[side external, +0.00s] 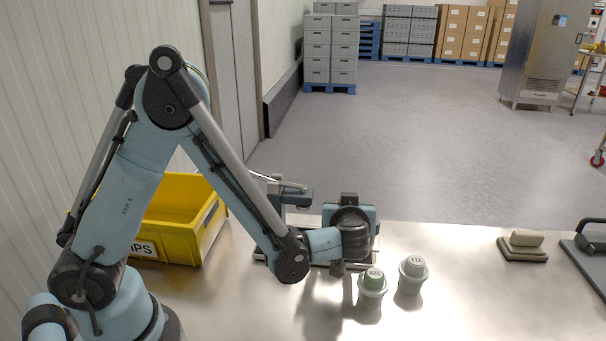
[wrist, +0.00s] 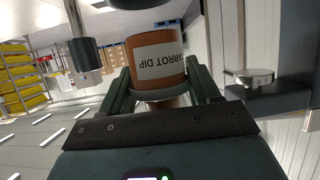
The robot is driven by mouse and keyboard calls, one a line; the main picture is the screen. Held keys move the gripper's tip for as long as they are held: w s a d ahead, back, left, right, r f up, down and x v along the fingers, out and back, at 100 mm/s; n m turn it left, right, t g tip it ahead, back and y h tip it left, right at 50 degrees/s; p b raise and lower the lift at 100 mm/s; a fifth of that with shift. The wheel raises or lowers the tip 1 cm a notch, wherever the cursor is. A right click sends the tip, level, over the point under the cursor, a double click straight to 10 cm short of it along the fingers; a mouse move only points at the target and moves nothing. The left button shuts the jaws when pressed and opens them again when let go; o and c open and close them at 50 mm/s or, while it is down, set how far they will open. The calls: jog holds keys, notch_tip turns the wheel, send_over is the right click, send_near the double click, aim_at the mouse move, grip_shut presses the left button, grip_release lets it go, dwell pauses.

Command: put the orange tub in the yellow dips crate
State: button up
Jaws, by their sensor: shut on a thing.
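The orange tub (wrist: 157,55) has a white label reading "CARROT DIP" and appears upside down in the wrist view. It sits between the two fingers of my gripper (wrist: 160,82), which is shut on it. In the side external view the tub cannot be made out behind my wrist. The yellow dips crate (side external: 176,242) stands on the table at the left, partly hidden by my arm. Its visible label ends in "PS". The part of its inside that shows looks empty. My wrist is to the right of the crate, apart from it.
Two small grey cylinders with numbered tops, one greenish (side external: 372,289) and one pale (side external: 412,276), stand in front of my wrist. A blue-grey device (side external: 292,195) is between the crate and my wrist. A pale block (side external: 524,240) lies far right. The table's front middle is clear.

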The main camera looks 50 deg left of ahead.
jog(key=shift+f, duration=1.8)
jog(key=shift+f, duration=0.15)
jog(key=o, duration=1.5)
jog(key=r+v, duration=0.1)
jog(key=v, duration=1.1)
jog(key=s+a+r+m+h, duration=0.1)
jog(key=s+a+m+h, duration=0.1)
jog(key=a+m+h, duration=0.1)
jog(key=s+a+r+m+g+h, duration=0.1)
jog(key=s+a+m+h, duration=0.1)
jog(key=s+m+h, duration=0.1)
jog(key=s+a+r+m+g+h, duration=0.1)
jog(key=s+a+m+h, duration=0.1)
jog(key=a+m+h, duration=0.1)
jog(key=shift+s+a+r+h, duration=0.3)
jog(key=shift+s+a+r, duration=0.05)
jog(key=shift+s+r, duration=0.25)
jog(key=shift+c, duration=0.5)
